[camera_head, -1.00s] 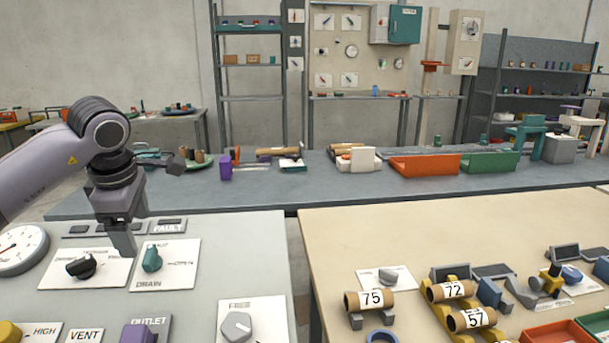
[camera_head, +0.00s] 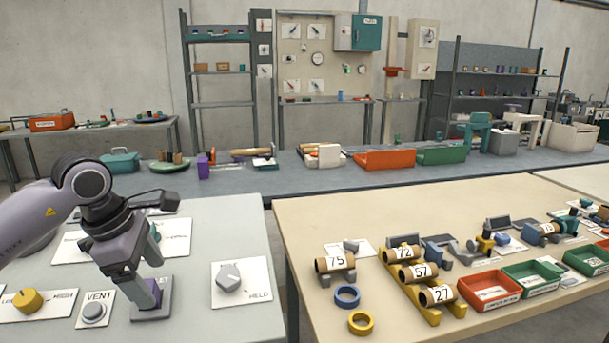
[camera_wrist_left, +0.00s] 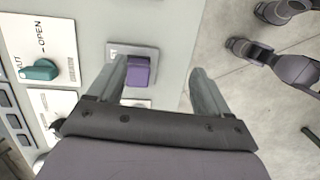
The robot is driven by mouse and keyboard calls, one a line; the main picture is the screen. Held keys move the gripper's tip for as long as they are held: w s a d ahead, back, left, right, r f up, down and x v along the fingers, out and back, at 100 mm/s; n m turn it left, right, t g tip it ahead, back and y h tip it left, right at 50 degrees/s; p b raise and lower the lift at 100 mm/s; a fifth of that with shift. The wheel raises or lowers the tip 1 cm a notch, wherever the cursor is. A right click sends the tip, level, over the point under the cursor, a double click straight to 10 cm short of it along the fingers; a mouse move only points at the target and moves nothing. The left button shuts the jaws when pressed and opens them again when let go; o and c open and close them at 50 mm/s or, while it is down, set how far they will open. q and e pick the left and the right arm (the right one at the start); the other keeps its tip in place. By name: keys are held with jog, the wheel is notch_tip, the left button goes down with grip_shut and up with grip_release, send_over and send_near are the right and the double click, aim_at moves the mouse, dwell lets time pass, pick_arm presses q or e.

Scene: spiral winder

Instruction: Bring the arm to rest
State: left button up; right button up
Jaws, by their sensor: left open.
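My left gripper (camera_head: 148,278) is over the grey panel table (camera_head: 240,315), above the purple outlet switch (camera_head: 153,304), and partly hides it in the head view. In the left wrist view the two fingers of my left gripper (camera_wrist_left: 160,85) are spread with nothing between them that they hold. The purple switch (camera_wrist_left: 139,70) shows beyond the left finger, on its grey plate. I cannot tell whether that finger touches it. The teal drain knob (camera_wrist_left: 40,70) is at the left of the wrist view. My right gripper is not in view.
A grey knob (camera_head: 229,277), a vent button (camera_head: 94,312) and a yellow knob (camera_head: 27,300) surround the gripper on the panel. The beige table (camera_head: 330,220) to the right holds numbered rolls (camera_head: 336,261) and trays (camera_head: 490,290). A gap separates the tables.

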pick_arm(q)
jog(key=s+d+f+n+t+h, duration=0.1)
jog(key=s+d+n+h, duration=0.25)
jog(key=d+h, duration=0.3)
jog(key=s+d+f+n+h, duration=0.25)
jog(key=d+n+h, duration=0.25)
jog(key=d, duration=0.3)
jog(key=s+d+n+t+h, duration=0.1)
jog(key=s+d+n+h, duration=0.25)
jog(key=d+h, duration=0.35)
jog(key=a+f+n+t+y, duration=0.5)
jog(key=f+n+t+y, duration=0.15)
jog(key=n, duration=0.65)
jog(key=a+f+n+t+y, duration=0.5)
jog(key=f+n+t+y, duration=0.15)
jog(key=n, duration=0.75)
jog(key=s+a+f+n+g+y, duration=0.2)
jog(key=s+f+n, duration=0.3)
jog(key=f, duration=0.3)
jog(key=s+a+f+n+g+y, duration=0.3)
jog(key=s+a+f+n+g, duration=0.1)
jog(key=s+f, duration=0.4)
jog(key=shift+s+f+n+g, duration=0.15)
jog(key=shift+s+n+g, duration=0.05)
jog(key=shift+n+g, duration=0.45)
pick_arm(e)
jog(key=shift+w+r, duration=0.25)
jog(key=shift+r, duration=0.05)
